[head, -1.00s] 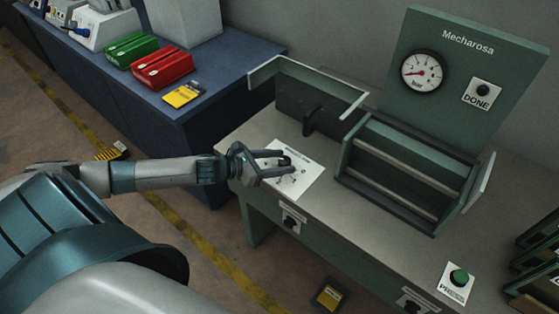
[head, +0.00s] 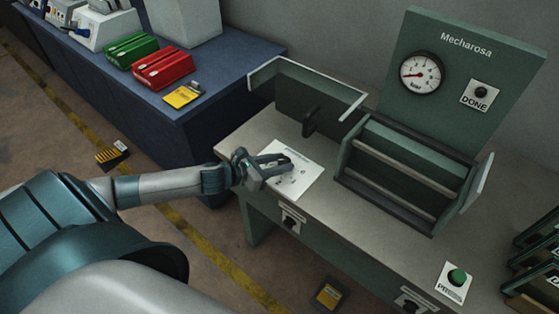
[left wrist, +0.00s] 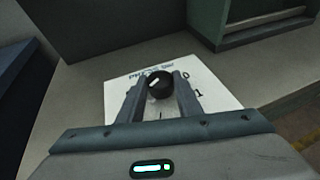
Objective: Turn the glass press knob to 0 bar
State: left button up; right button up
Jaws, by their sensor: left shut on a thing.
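The black press knob (left wrist: 160,85) with a white pointer mark sits on a white label sheet (left wrist: 118,92) in the left wrist view. The numbers 0 and 1 show on the sheet to the knob's right. The knob's mark points toward the upper left of the picture. My left gripper (left wrist: 159,88) is shut on the knob, one finger on each side. In the head view the left gripper (head: 286,163) is over the sheet (head: 300,182) and largely hides the knob. The round gauge (head: 421,74) has a red needle at the lower left, near the low end.
The green Mecharosa panel (head: 462,85) carries a DONE button (head: 481,93). A green-framed press box (head: 405,175) stands right of the sheet. A green press button (head: 457,276) is at the front right.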

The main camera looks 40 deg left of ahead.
pick_arm(q)
jog(key=n+y+p, duration=0.1)
jog(key=n+y, duration=0.1)
jog(key=n+y+p, duration=0.2)
jog(key=d+n+y+p, duration=0.1)
jog(key=n+y+p, duration=0.1)
jog(key=y, duration=0.1)
jog(key=shift+r, duration=0.25)
jog(key=n+y+p, duration=0.1)
jog(key=n+g+y, duration=0.1)
jog(key=n+y, duration=0.1)
jog(key=n+y+p, duration=0.1)
jog(key=shift+w+d+f+n+g+y+p, duration=0.1)
jog(key=shift+w+d+n+g+y+p, duration=0.05)
jog(key=shift+d+n+g+y+p, duration=0.2)
jog(key=n+g+y, duration=0.1)
jog(key=n+y, duration=0.1)
jog(key=n+g+y+p, duration=0.1)
jog(key=shift+w+d+f+n+g, duration=0.1)
jog(key=shift+w+d+n+g, duration=0.15)
jog(key=shift+g, duration=0.1)
jog(key=n+g+y, duration=0.1)
jog(key=n+g, duration=0.1)
jog(key=shift+w+d+g+y, duration=0.1)
jog(key=shift+w+g+y, duration=0.05)
jog(key=shift+g+y, duration=0.2)
jog(key=shift+w+n+g+y+b, duration=0.1)
jog(key=shift+n+g+y+b, duration=0.4)
jog(key=shift+n+g, duration=0.7)
jog(key=o, duration=1)
